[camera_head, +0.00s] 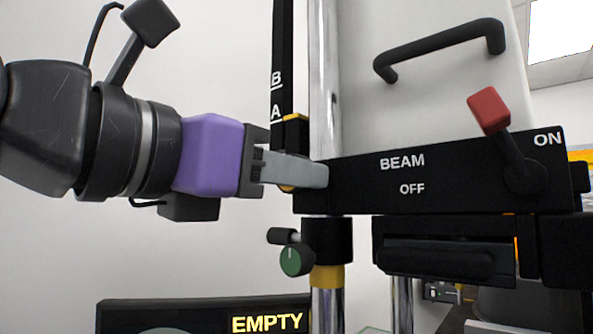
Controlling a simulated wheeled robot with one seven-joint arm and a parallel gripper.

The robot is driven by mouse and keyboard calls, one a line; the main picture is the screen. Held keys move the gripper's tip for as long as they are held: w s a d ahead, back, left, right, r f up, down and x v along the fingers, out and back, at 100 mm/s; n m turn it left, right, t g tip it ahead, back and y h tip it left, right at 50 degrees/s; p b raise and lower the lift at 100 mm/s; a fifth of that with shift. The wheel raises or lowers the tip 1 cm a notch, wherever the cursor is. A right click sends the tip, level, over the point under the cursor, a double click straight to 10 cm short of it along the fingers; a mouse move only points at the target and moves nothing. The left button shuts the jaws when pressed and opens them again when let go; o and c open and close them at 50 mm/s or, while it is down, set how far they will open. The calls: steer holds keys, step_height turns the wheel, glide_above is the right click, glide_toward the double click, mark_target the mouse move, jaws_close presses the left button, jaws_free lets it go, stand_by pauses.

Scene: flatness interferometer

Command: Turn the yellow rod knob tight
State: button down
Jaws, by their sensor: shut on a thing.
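My gripper (318,175) comes in from the left, with a purple body and grey fingers. The fingers are shut at the left end of the black beam panel, beside the chrome rod. The yellow rod knob (287,188) is mostly hidden behind the fingers; only a small yellow edge shows just below them. The fingers are closed around it as far as I can see. The knob's angle cannot be seen.
A black panel (400,172) marked BEAM, OFF and ON carries a red-tipped lever (489,110). A green-faced knob (297,261) and a yellow collar (327,276) sit below on the chrome rod (324,80). An EMPTY display (200,316) stands at lower left.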

steer(key=shift+a+n+p, duration=0.1)
steer(key=shift+n+p, duration=1.4)
steer(key=shift+n, duration=6.8)
steer(key=c, duration=0.9)
jaws_free()
